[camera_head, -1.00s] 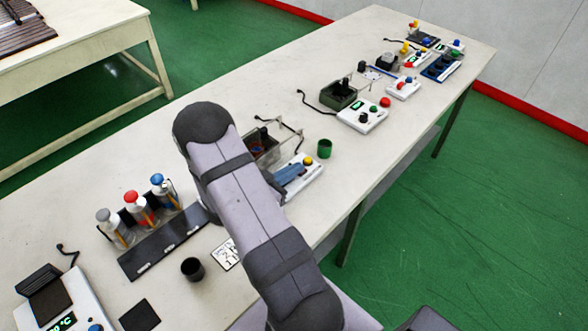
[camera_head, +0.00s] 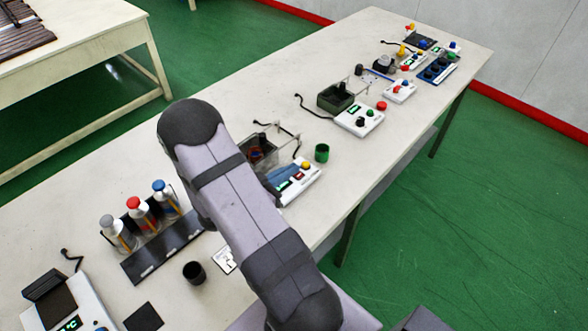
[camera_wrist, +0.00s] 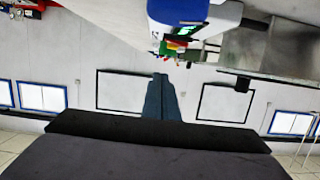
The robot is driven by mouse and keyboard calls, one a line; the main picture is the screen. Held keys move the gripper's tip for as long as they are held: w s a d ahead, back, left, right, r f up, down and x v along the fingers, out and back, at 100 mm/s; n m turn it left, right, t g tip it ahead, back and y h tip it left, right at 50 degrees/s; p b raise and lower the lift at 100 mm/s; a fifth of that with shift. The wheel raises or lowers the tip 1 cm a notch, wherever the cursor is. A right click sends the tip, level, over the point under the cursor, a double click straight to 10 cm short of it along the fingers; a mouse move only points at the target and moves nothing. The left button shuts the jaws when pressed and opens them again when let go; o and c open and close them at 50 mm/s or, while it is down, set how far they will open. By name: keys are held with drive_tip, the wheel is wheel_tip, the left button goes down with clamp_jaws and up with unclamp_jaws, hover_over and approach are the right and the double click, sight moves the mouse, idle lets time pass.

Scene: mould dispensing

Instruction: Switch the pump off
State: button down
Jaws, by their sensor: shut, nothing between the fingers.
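The panel carries a yellow knob (camera_head: 306,166), a small red part (camera_head: 299,176) and a lit green display (camera_head: 283,187). A clear tank (camera_head: 262,147) with dark and reddish contents stands behind it. No label marks the pump, and I cannot read the switch's state. In the wrist view my gripper's blue-grey fingers (camera_wrist: 160,80) are together and empty. I cannot tell whether they touch the panel.
Three capped bottles, one with a red cap (camera_head: 133,203), and a black cup (camera_head: 194,272) are to the left. A green-grey bin (camera_head: 337,97) and more devices stand farther right. The back strip of table is bare.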

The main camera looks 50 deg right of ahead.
drive_tip(key=b+v, duration=0.1)
drive_tip(key=v, duration=0.6)
drive_tip(key=shift+s+a, duration=0.2)
drive_tip(key=shift+a, duration=0.15)
